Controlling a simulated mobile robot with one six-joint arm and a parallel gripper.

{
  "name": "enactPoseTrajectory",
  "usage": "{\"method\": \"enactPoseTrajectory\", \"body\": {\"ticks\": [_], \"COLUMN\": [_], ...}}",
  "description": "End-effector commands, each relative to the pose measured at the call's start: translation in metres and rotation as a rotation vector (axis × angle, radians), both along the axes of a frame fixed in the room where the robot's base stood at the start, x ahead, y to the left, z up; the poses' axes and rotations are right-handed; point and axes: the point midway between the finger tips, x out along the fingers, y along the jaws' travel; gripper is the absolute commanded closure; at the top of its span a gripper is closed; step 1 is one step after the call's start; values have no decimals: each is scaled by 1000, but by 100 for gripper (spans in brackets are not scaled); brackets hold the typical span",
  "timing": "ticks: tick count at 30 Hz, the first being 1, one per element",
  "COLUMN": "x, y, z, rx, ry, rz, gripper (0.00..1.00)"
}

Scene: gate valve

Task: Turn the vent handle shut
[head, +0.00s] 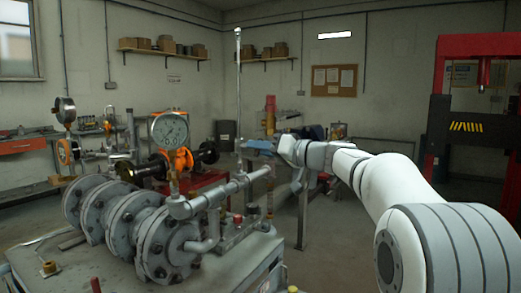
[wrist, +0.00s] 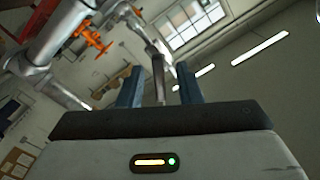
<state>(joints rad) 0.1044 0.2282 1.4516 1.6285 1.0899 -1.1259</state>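My gripper (head: 262,146) is at the right end of the grey pipework, beside the tall upright pipe (head: 238,95). In the wrist view its two blue fingers (wrist: 158,78) stand apart. A narrow grey bar (wrist: 158,66), which looks like the vent handle, shows between them with a visible gap on each side. Whether the bar lies fully between the fingers in depth is hard to tell. In the head view I cannot make out the handle apart from the gripper and pipe end.
The flanged valve body (head: 125,222) and pressure gauge (head: 170,129) stand on the bench (head: 245,258) at left. Orange fittings (wrist: 92,36) and grey pipe (wrist: 52,38) are close to the gripper in the wrist view. A red frame (head: 480,46) stands at right.

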Motion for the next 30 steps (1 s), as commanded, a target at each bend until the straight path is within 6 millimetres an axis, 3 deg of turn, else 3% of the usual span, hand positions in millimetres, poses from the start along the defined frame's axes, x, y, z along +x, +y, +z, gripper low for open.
{"method": "enactPoseTrajectory", "body": {"ticks": [11,22,27,28,30], "x": [4,4,4,4,4], "y": [7,8,8,-1,5], "z": [0,0,0,0,0], "rx": [0,0,-1,-1,1], "ry": [0,0,0,0,2], "rz": [1,1,3,1,3], "gripper": [68,98,100,100,100]}}
